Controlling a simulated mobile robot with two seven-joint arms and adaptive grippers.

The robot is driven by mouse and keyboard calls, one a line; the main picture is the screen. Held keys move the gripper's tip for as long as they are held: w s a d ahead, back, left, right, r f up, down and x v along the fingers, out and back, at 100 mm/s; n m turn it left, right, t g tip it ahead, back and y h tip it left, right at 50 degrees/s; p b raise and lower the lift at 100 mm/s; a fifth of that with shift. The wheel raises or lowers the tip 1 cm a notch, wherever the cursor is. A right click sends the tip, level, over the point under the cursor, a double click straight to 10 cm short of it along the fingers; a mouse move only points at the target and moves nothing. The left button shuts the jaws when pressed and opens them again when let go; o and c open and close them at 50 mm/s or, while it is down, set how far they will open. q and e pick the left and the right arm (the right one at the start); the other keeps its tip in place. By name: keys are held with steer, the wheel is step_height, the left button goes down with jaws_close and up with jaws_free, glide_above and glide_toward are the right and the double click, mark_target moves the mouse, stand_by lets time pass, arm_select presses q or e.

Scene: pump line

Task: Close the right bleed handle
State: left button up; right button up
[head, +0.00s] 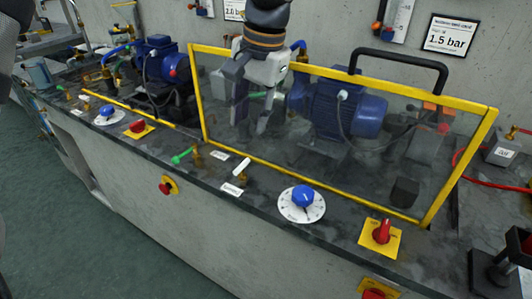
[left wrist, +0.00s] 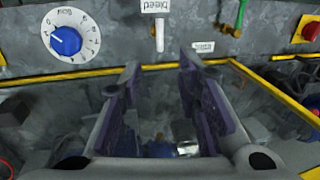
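The right bleed handle (head: 242,167) is a small white lever on the dark bench top, in front of the yellow-framed clear guard (head: 323,186) of the right-hand pump. Its white label (head: 231,190) lies beside it. In the left wrist view the white lever (left wrist: 160,34) stands at top centre, below its upside-down "bleed" label (left wrist: 155,6). My left gripper (head: 250,126) is open and empty, pointing down near the guard and apart from the lever. Its spread fingers also show in the left wrist view (left wrist: 158,68). My right gripper is not in view.
A green-handled valve (head: 182,157) is left of the lever, a blue dial (head: 303,197) right of it, and a red switch (head: 382,232) farther right. A blue pump (head: 345,108) sits behind the guard, which carries a black handle (head: 405,58). A similar pump (head: 158,58) stands left.

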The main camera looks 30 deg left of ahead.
mark_target(242, 165)
arm_select(q)
steer(key=x, duration=1.1)
steer(key=shift+s+f, duration=0.2)
steer(key=shift+f, duration=0.15)
steer(key=shift+c, duration=0.6)
jaws_close()
